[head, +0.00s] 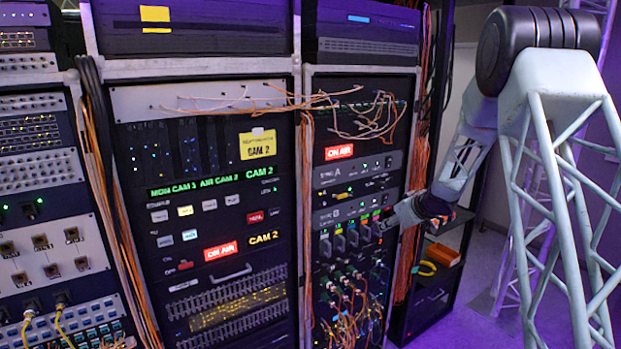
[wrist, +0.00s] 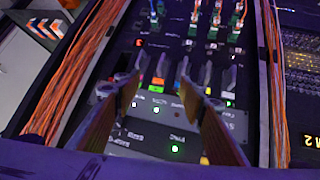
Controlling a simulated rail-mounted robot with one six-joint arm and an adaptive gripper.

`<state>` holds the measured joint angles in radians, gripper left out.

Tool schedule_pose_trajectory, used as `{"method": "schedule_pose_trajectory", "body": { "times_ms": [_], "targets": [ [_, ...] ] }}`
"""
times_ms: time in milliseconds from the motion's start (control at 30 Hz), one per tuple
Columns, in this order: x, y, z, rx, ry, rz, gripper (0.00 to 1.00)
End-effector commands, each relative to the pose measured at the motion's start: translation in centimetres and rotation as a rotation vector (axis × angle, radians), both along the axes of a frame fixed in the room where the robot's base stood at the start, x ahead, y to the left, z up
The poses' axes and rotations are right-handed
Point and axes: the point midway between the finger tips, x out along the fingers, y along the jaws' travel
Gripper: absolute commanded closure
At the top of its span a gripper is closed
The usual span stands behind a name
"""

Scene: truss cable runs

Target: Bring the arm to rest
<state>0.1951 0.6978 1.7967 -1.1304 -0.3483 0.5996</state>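My arm reaches down from the upper right to the right-hand equipment rack in the head view. My gripper (head: 386,225) is in front of that rack's panel (head: 361,187), close to a row of grey connectors or levers (head: 352,238) with coloured tabs. In the wrist view my gripper (wrist: 158,90) shows its two fingers apart, with panel and coloured tabs visible between them and nothing held. I cannot tell whether a fingertip touches the panel.
Orange cable bundles (wrist: 84,68) run beside the panel; another bundle (wrist: 275,85) is on the other side. Patch cables (head: 345,318) hang below the connectors. An orange box (head: 442,255) sits on a low shelf right of the rack. Open floor (head: 470,325) lies right of it.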

Motion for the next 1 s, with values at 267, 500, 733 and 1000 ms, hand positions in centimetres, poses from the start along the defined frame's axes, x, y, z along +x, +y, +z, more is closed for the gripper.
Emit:
{"method": "schedule_pose_trajectory", "body": {
  "times_ms": [267, 500, 733, 1000],
  "targets": [
    [-2.4, -0.9, 4.3, -0.043, -0.007, -0.068, 0.62],
    [-5.1, -1.7, 7.6, -0.075, -0.004, -0.126, 0.62],
    [-8.2, -2.3, 10.5, -0.099, 0.004, -0.18, 0.62],
    [-12.4, -2.7, 13.3, -0.119, 0.019, -0.238, 0.62]
  ]
}}
